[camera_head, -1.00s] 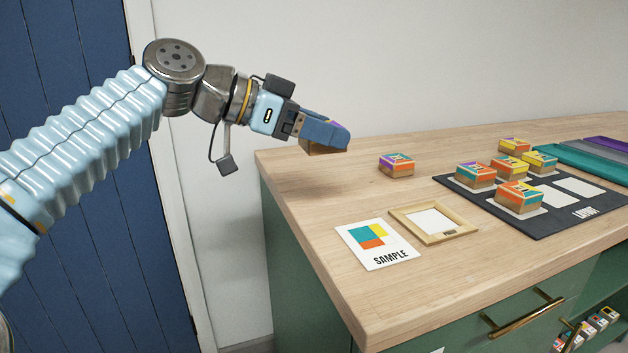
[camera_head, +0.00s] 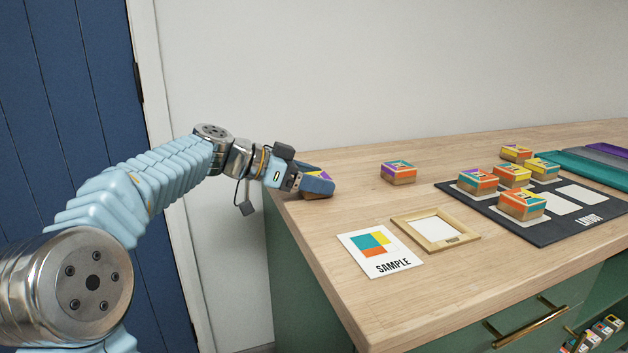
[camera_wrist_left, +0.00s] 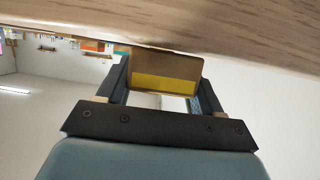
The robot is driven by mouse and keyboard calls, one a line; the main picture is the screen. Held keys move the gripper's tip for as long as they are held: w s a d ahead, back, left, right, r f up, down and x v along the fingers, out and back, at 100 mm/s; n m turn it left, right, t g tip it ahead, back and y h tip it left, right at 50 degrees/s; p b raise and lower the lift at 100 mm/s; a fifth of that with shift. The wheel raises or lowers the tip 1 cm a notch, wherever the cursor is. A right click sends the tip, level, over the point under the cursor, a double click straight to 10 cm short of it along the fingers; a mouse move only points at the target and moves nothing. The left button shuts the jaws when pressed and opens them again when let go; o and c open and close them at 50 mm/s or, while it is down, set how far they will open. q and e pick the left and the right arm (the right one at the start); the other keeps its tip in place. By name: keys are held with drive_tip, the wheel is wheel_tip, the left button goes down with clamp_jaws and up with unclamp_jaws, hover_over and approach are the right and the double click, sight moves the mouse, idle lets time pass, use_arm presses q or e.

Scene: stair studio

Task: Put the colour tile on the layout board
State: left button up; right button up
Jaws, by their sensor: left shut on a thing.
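My left gripper (camera_head: 318,184) is shut on a colour tile (camera_head: 314,195), low over the tabletop's far left corner. The wrist view shows the tile (camera_wrist_left: 165,72) as a wooden block with a yellow band between the fingers; the wooden surface is close by, and I cannot tell if they touch. The dark layout board (camera_head: 545,232) lies on the right, with several colour tiles on it and bare white cells (camera_head: 581,196). Another colour tile (camera_head: 398,171) sits alone left of the board. My right gripper is not in view.
A sample card (camera_head: 380,252) and a wooden frame (camera_head: 436,230) lie in front of the lone tile. One more tile (camera_head: 516,153) stands at the board's back edge. Teal and grey strips (camera_head: 590,165) lie behind the board. The counter's left edge is under my gripper.

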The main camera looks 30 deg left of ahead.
use_arm(q)
drive_tip(key=shift+f, duration=0.15)
drive_tip(key=o, duration=1.1)
